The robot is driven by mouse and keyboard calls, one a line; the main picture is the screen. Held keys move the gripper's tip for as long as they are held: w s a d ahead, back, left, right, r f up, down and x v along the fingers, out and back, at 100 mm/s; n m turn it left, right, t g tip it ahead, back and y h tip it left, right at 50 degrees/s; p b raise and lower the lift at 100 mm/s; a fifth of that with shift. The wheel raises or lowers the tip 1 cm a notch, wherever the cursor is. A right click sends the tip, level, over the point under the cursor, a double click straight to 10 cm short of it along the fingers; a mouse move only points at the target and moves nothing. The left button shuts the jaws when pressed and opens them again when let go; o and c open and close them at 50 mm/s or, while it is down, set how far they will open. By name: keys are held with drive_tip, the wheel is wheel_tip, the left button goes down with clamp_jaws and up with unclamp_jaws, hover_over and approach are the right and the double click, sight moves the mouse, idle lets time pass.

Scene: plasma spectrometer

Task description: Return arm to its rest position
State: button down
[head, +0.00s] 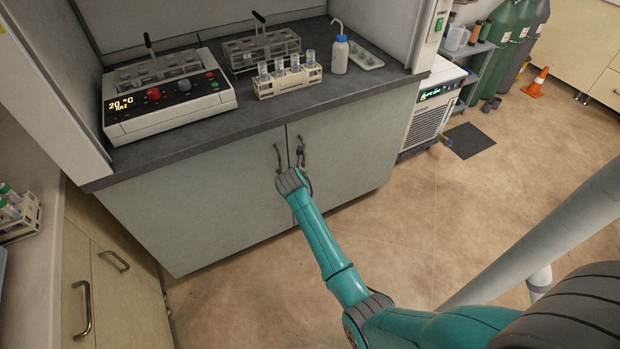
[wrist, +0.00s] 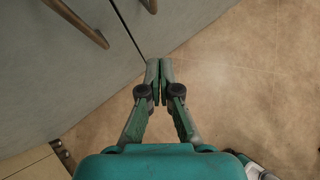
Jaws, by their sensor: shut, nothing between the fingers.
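My arm (head: 327,248) is teal with grey joints and reaches forward from the lower right in the head view. Its far end is in front of the grey cabinet doors. My gripper (wrist: 158,76) shows in the wrist view with its two fingers together and nothing between them. In that view it lies over the lower edge of the cabinet and the tan floor. The cabinet handles (wrist: 78,22) are above and left of the fingers, apart from them. In the head view my gripper is mostly hidden by the wrist near the handles.
The bench top (head: 345,95) holds a digital heating block (head: 165,105), a tube rack (head: 288,82) and a wash bottle (head: 340,54). A chiller (head: 432,108) stands right of the cabinet. Wooden drawers (head: 110,290) are at left. Floor (head: 480,205) at right is mostly clear.

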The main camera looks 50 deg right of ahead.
drive_tip(key=s+a+r, duration=0.1)
drive_tip(key=s+r, duration=0.3)
drive_tip(key=r, duration=0.1)
drive_tip(key=shift+s+a, duration=0.3)
drive_tip(key=shift+s, duration=0.1)
drive_tip(key=s+a+f+m+t+y, duration=0.25)
drive_tip(key=s+a+f+m, duration=0.35)
drive_tip(key=s+a, duration=0.5)
drive_tip(key=s+a+m+t+y, duration=0.1)
drive_tip(key=s+a+m+t, duration=0.3)
drive_tip(key=s+a, duration=0.65)
drive_tip(key=s+a+r+m+t+y, duration=0.1)
drive_tip(key=s+a+r+m+y, duration=0.1)
drive_tip(key=s+a+r+m, duration=0.2)
drive_tip(key=s+a+r+m+t+y, duration=0.1)
drive_tip(key=s+a+r+m, duration=0.3)
drive_tip(key=s+r+m, duration=0.7)
drive_tip(key=s+r+t, duration=0.1)
drive_tip(key=s+r, duration=0.3)
drive_tip(key=s, duration=0.2)
drive_tip(key=shift+s+a+r+y, duration=0.15)
drive_tip(key=shift+r+y, duration=0.2)
drive_tip(key=shift+r, duration=0.05)
